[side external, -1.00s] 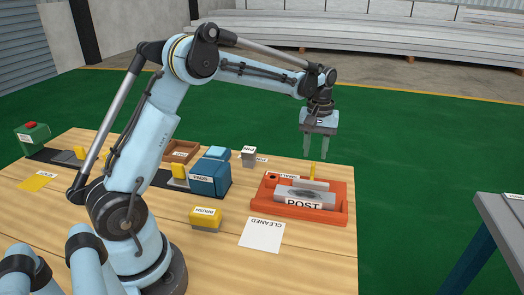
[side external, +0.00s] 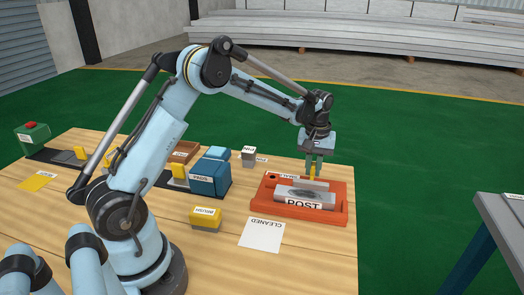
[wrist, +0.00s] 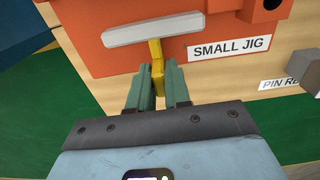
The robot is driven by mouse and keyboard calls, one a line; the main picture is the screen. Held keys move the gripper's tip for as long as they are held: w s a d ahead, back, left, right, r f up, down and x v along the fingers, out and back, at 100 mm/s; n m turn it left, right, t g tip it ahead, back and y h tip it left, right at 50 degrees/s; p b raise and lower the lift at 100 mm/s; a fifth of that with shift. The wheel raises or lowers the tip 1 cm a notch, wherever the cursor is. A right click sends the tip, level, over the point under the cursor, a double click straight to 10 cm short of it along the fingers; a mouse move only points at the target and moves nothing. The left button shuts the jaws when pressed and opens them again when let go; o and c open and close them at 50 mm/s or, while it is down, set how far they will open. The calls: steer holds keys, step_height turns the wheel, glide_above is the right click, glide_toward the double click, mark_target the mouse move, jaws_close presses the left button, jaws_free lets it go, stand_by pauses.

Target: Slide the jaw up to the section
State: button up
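The jaw is a pale grey bar (side external: 309,184) with a yellow upright handle (side external: 312,171), set in the orange small jig (side external: 340,213). In the wrist view the bar (wrist: 152,29) lies ahead of my fingers. The section is a grey piece labelled POST (side external: 305,196), lying in the jig on the near side of the bar; I do not see it in the wrist view. My gripper (wrist: 157,78) has a green finger on each side of the yellow handle (wrist: 157,62), close against it. In the side view my gripper (side external: 313,168) is down over the handle.
A blue block (side external: 210,178), a yellow brush (side external: 206,217) and a white sheet marked CLEANED (side external: 262,233) lie left of the jig. A small grey pin block (side external: 248,157) stands behind it. The table's right edge is near the jig.

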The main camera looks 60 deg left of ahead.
mark_target(311, 182)
jaws_close()
steer(key=shift+s+d, duration=1.7)
steer(key=o, duration=0.7)
jaws_free()
steer(key=shift+r, duration=0.1)
step_height(311, 182, up, 12)
steer(key=shift+f, duration=0.1)
